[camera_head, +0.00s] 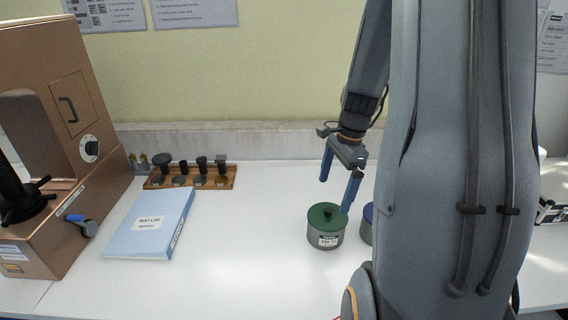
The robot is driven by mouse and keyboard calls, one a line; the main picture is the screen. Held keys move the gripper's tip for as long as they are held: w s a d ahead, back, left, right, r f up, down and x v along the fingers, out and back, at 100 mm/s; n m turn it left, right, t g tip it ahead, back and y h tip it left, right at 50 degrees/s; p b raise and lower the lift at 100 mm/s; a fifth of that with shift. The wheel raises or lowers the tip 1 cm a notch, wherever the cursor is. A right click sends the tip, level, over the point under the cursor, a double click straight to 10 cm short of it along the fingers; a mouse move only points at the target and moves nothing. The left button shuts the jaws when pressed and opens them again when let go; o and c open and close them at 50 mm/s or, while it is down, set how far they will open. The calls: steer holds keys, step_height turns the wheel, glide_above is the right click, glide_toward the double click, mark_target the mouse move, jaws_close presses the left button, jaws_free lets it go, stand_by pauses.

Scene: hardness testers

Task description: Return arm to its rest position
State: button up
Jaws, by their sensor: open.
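My gripper (337,196) hangs fingers down over the white bench, with its two blue fingers spread open. Nothing shows between the fingers. The right finger's tip is close to the green-lidded grey tin (326,238); I cannot tell whether it touches it. My arm links fill the right of the view and hide part of the bench.
A blue-lidded tin (366,224) is mostly hidden behind my arm. A copper-coloured hardness tester (60,130) stands at the left. A blue test log binder (152,224) lies beside it. A wooden rack (190,177) of black parts stands behind. The bench's front middle is clear.

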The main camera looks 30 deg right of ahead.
steer(key=shift+a, duration=0.1)
steer(key=s+a+r+n, duration=0.1)
steer(key=s+a+n, duration=0.2)
steer(key=a+n, duration=0.7)
steer(key=s+a+n+t+h+b, duration=0.1)
steer(key=s+a+n, duration=0.2)
steer(key=a+n, duration=0.7)
steer(key=shift+a+r+h, duration=0.3)
steer(key=shift+a+r, duration=0.1)
steer(key=shift+a, duration=0.5)
steer(key=shift+c, duration=0.4)
